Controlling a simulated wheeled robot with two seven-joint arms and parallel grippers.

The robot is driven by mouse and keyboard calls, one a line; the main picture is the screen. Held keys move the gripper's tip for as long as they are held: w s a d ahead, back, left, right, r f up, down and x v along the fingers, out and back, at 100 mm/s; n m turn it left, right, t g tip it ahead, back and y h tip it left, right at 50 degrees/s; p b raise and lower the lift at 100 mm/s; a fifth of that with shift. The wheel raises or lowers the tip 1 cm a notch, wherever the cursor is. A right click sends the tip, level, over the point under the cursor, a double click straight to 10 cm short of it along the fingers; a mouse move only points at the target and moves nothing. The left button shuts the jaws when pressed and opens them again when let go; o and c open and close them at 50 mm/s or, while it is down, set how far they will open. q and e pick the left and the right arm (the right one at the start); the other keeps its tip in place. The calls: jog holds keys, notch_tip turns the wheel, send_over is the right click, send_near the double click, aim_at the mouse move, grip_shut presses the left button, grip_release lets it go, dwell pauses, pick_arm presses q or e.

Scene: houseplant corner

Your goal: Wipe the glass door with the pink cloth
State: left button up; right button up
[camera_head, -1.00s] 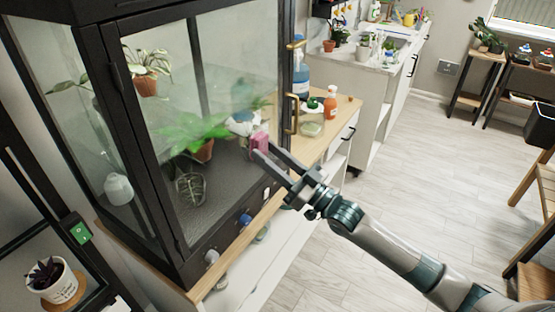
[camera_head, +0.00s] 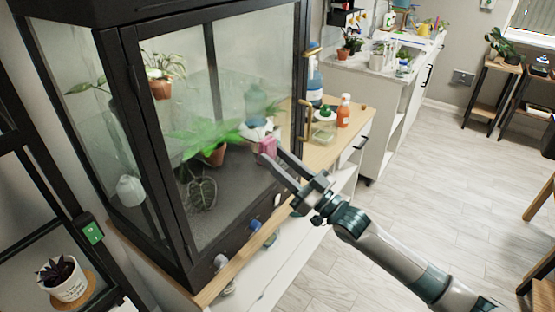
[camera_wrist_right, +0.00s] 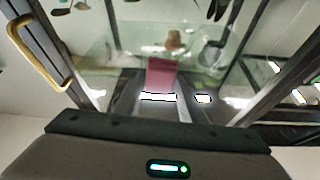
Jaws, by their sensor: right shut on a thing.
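The glass door (camera_head: 262,60) is the front pane of a black-framed plant cabinet, with a brass handle (camera_head: 306,122) on its right side. A pale haze shows over part of the pane. My right gripper (camera_head: 268,156) is shut on the pink cloth (camera_head: 267,146), a small block-like piece at the lower right of the door. In the right wrist view the cloth (camera_wrist_right: 161,73) stands between the fingers, in front of the glass. The cloth looks close to the pane; I cannot tell whether it touches. My left gripper is not in view.
Potted plants, including a leafy green one (camera_head: 205,135), are seen through the glass. A blue spray bottle (camera_head: 314,85), an orange bottle (camera_head: 343,112) and a jar (camera_head: 323,126) stand on the wooden top to the right. The floor (camera_head: 420,180) on the right is clear.

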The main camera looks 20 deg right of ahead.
jog(key=shift+w+a, duration=0.6)
jog(key=shift+w, duration=0.15)
dwell(0.4)
jog(key=shift+d, duration=0.1)
